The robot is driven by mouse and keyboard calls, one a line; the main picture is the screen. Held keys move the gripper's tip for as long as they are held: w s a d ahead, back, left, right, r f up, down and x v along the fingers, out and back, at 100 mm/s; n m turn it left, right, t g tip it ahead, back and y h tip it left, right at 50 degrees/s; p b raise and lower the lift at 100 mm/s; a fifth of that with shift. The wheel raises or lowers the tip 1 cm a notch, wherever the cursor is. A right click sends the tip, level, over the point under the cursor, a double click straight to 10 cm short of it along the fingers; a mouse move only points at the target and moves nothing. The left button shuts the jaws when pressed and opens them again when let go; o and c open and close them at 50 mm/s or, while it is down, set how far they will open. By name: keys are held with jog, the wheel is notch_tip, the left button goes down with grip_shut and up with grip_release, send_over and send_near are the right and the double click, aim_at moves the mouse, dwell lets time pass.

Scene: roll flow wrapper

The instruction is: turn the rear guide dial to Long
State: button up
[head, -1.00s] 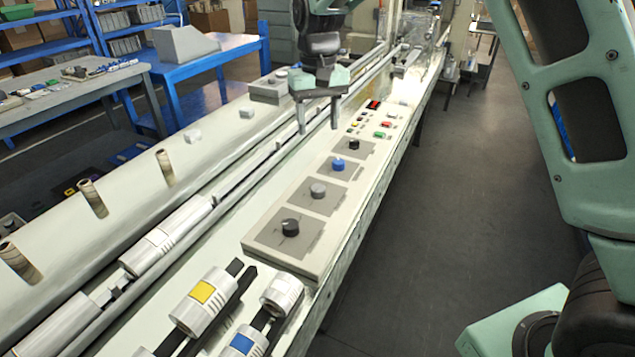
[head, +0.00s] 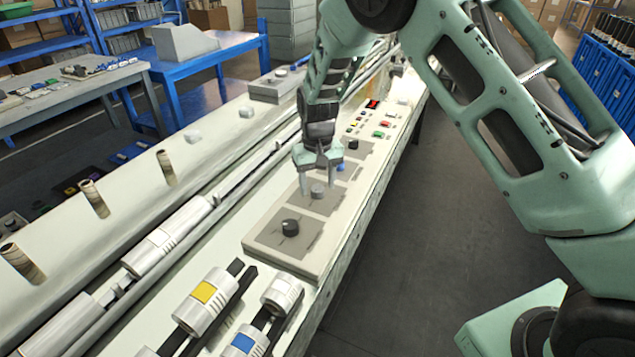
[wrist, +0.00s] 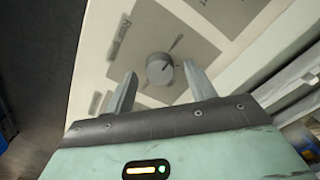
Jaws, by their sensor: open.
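A row of dials sits on the grey control panel (head: 262,243): a black dial (head: 290,227) nearest, then a grey dial (head: 318,190), a blue dial (head: 341,167) and another black dial (head: 353,144). I cannot tell from any readable label which is the rear guide dial. My gripper (head: 319,184) is open and points down over the grey dial. In the wrist view, a grey dial (wrist: 159,69) with a pointer line lies between the two fingertips (wrist: 160,76), with a gap on each side.
Coloured buttons (head: 381,134) lie beyond the dials. Rollers with yellow (head: 203,292) and blue (head: 243,342) bands stand in front of the panel. A long rail with a white roller (head: 160,240) runs along the left. A separate dial box (head: 275,86) stands farther back left.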

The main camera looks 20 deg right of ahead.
jog(key=shift+f, duration=0.35)
jog(key=c, duration=1)
jog(key=m+p, duration=0.2)
jog(key=m, duration=0.3)
jog(key=shift+r+m, duration=0.15)
jog(key=shift+m, duration=0.15)
jog(key=m+p, duration=0.2)
jog(key=m, duration=0.4)
jog(key=shift+w, duration=0.1)
jog(key=shift+p, duration=0.3)
